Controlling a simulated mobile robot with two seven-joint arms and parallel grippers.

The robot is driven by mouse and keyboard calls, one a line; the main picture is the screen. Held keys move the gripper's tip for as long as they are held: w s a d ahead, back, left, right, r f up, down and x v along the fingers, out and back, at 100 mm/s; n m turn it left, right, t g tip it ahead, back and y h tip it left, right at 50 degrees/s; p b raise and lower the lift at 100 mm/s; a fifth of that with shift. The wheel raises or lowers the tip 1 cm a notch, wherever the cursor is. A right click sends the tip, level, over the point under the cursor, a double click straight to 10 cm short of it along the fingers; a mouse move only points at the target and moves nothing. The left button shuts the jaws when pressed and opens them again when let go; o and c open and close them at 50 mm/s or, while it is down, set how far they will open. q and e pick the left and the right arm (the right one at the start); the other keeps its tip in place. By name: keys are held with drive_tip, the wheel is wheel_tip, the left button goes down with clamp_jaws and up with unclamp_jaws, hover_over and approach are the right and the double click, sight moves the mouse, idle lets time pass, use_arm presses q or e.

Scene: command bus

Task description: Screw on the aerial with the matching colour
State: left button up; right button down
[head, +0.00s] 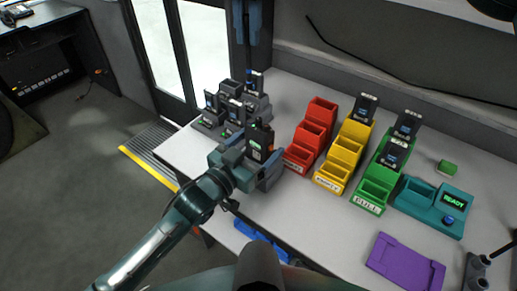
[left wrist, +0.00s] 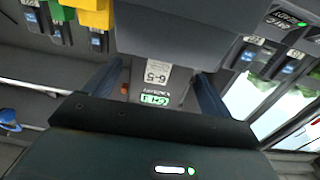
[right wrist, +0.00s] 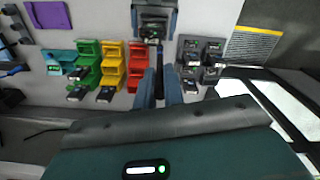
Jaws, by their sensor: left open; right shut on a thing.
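A black handheld radio (head: 261,139) with a small green display stands upright at the near left of the table. My left gripper (head: 262,163) is around it with its fingers apart. In the left wrist view the radio (left wrist: 152,86) sits between the fingers, with a "6-5" label and green channel display. My right gripper (head: 248,18) is high above and behind the radio, shut on a thin dark aerial (head: 246,48) that hangs down. In the right wrist view the aerial (right wrist: 159,82) shows between the fingers.
Several radios stand in a grey charger (head: 216,127) at left. Red (head: 318,115), yellow (head: 343,153) and green (head: 376,178) stepped bins stand mid-table. A teal "READY" unit (head: 430,205), purple mat (head: 400,262) and blue tray (head: 262,238) lie around. The table's front edge is close to my left arm.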

sight(248, 80)
use_arm(q)
drive_tip(key=shift+w+d, duration=0.2)
drive_tip(key=shift+c, duration=0.3)
drive_tip(key=c, duration=1.5)
use_arm(e)
drive_tip(key=shift+a+f, duration=0.1)
drive_tip(key=shift+f, duration=2.4)
drive_tip(key=shift+f, duration=0.85)
drive_tip(key=shift+f, duration=0.55)
